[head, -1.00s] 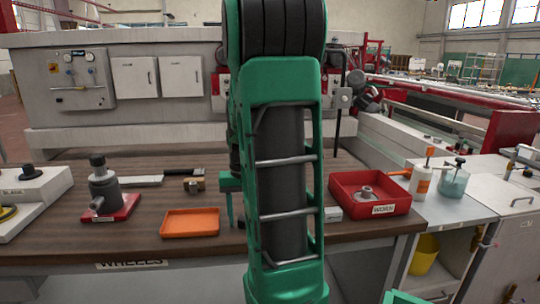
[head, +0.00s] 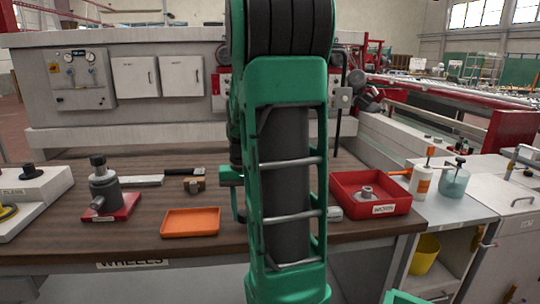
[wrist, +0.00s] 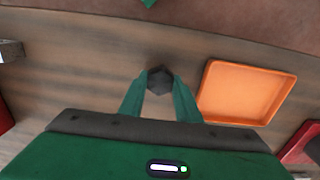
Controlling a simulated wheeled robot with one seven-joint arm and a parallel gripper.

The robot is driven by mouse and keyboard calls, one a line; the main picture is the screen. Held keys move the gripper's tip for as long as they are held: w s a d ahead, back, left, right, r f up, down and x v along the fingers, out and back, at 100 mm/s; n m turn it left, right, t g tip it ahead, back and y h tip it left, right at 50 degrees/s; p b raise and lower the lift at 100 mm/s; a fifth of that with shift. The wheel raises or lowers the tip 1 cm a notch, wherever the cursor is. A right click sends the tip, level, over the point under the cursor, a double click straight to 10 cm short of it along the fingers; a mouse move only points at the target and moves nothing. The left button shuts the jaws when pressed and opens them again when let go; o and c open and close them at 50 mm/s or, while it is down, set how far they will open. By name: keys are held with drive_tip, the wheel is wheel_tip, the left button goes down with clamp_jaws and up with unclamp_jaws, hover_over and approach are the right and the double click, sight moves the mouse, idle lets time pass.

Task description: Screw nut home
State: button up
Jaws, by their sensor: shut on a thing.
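My gripper (wrist: 160,88) is shut on a small dark hex nut (wrist: 160,80), held between the green fingertips in the wrist view. I cannot tell how high it is above the wooden bench. In the head view, part of my gripper shows at the left of my arm, and the nut is hidden.
An orange tray (head: 190,222) lies empty between fixture and arm, also in the wrist view (wrist: 244,92). A red bin (head: 384,208) at the right holds a grey flanged part (head: 366,194).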

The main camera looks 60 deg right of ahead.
drive_tip(key=shift+r, duration=2.6)
drive_tip(key=shift+s, duration=0.1)
